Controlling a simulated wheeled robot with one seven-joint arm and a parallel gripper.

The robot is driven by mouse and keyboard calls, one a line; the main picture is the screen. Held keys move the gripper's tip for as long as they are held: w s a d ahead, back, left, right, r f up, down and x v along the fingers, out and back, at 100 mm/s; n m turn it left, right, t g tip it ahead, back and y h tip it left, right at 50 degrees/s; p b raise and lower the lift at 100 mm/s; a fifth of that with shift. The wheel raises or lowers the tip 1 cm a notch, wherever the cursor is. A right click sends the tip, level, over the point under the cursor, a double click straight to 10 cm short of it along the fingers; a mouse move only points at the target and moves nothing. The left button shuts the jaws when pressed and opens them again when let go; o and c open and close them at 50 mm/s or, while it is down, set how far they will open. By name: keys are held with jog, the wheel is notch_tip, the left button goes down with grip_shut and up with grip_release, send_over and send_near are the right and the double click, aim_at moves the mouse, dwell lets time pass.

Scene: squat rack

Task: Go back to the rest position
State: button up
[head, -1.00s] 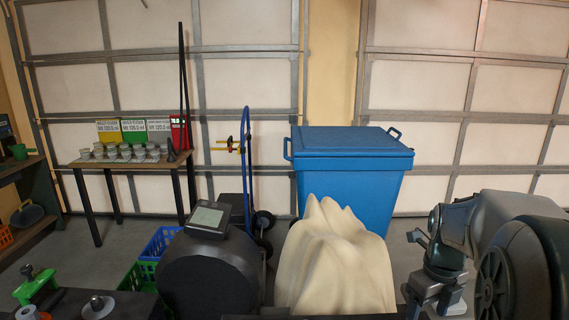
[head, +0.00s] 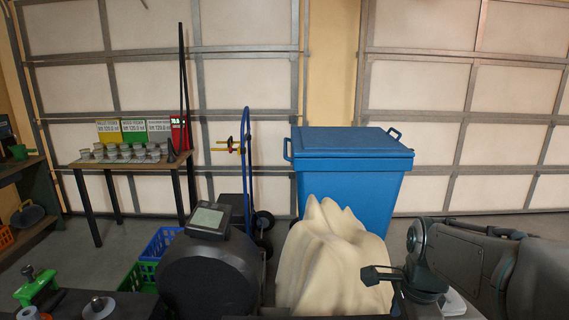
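My arm (head: 465,255) reaches in from the right edge of the head view, low in the picture. My gripper (head: 384,275) is at its left end, in front of the right side of a cream-coloured draped form (head: 335,258). It shows as a small dark piece pointing left. I cannot tell from this angle whether its fingers are apart, and I see nothing held in it.
A blue lidded bin (head: 350,180) stands behind the draped form. A black rounded machine with a display (head: 208,220) is left of it. A blue hand truck (head: 246,165) and a table (head: 125,165) with several small cups stand farther back left.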

jog(key=s+a+n+t, duration=0.1)
jog(key=s+a+n, duration=0.6)
jog(key=n, duration=1.1)
jog(key=shift+s+f+t, duration=0.3)
jog(key=shift+f, duration=0.05)
